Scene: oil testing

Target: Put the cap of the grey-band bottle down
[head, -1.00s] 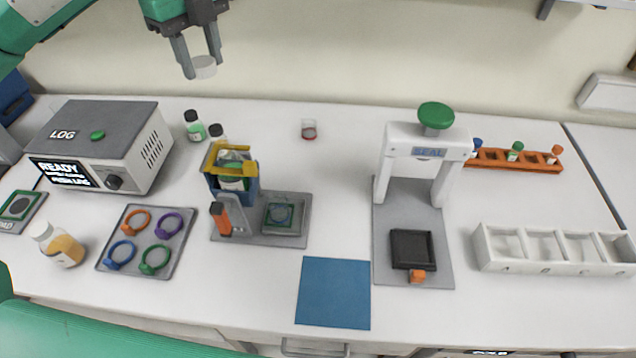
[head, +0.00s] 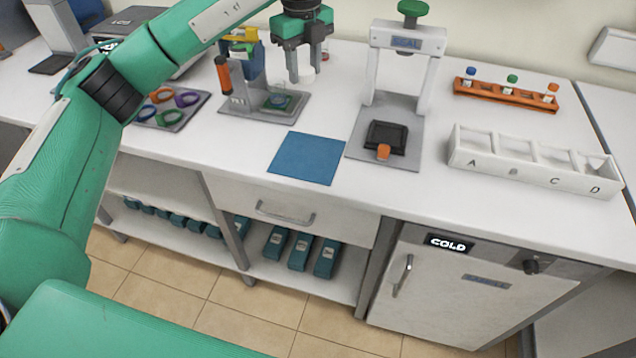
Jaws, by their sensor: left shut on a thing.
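My left gripper (head: 304,76) is shut on a white cap (head: 308,74). It holds the cap by its sides, fingers pointing down, over the white bench between the clamp stand and the seal press. I cannot tell whether the cap touches the bench. A bottle (head: 240,52) sits in the blue holder with the yellow clamp, left of the gripper. I cannot make out a grey band on it. My right gripper is not in view.
A blue mat (head: 307,160) lies at the bench's front edge. The seal press (head: 435,55) stands to the right, with an orange tube rack (head: 505,95) and a white tray (head: 520,165) beyond. A plate of coloured rings (head: 168,117) lies left. A small jar is partly hidden behind the gripper.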

